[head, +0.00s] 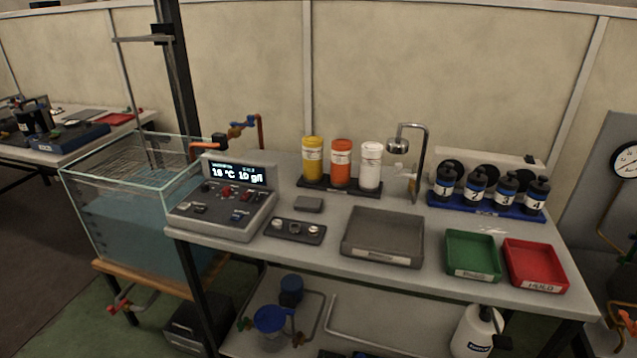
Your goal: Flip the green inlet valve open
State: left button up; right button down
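Neither of my grippers is in the head view. I cannot tell which of these is the inlet valve, nor whether either is open. A blue valve (241,127) sits on a copper pipe above the tank's right edge. A red-handled valve (122,302) is at the tank's lower left.
A glass tank (125,205) of water stands left of the bench. The bench (300,245) carries a control panel (222,208), a grey tray (383,235), a green tray (473,255), a red tray (535,264), coloured jars and several numbered bottles. A white bottle (474,332) stands below.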

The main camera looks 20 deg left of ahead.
aim_at(240, 325)
jog(key=u, duration=1.25)
